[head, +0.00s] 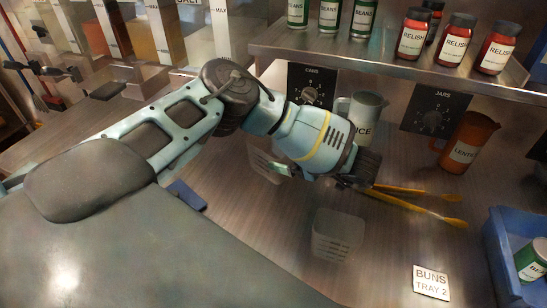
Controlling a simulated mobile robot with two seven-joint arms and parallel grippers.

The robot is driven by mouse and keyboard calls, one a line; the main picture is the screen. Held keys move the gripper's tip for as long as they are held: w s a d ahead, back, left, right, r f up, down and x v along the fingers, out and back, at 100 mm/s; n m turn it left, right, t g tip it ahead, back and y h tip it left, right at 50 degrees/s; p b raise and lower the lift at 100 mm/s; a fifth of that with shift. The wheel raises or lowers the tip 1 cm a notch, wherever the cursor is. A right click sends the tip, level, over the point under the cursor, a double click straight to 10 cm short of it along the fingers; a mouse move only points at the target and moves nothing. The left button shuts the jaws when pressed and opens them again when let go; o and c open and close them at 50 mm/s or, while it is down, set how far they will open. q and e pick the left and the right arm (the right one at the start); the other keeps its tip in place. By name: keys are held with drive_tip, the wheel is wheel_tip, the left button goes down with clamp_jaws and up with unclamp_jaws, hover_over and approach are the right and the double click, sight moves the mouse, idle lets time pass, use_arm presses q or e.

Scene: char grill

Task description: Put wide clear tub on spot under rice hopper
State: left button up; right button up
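My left gripper (352,181) is at the end of the arm over the middle of the counter, pointing down and right. Another clear container (262,163) is partly hidden behind the wrist. I cannot tell which is the wider. Hoppers with MAX marks stand at the back left; one has pale contents (222,30). No rice label on them is readable. My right gripper is not in view.
A white pitcher (362,117) and a brown lentil pitcher (467,143) stand behind. A steel shelf (380,64) holds bean cans and relish jars. A blue crate (497,262) is at right, near a BUNS TRAY 2 sign (431,282).

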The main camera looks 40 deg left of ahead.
sight(278, 147)
use_arm(q)
drive_tip(key=shift+r+x, duration=0.2)
drive_tip(key=shift+x, duration=1.15)
drive_tip(key=shift+r+x, duration=0.2)
drive_tip(key=shift+x, duration=1.15)
drive_tip(key=shift+w+a, duration=0.1)
drive_tip(key=shift+a, duration=0.05)
drive_tip(key=c, duration=0.8)
drive_tip(key=shift+o, duration=0.2)
drive_tip(key=shift+r, duration=0.2)
wheel_tip(278, 147, up, 28)
drive_tip(key=shift+f, duration=0.2)
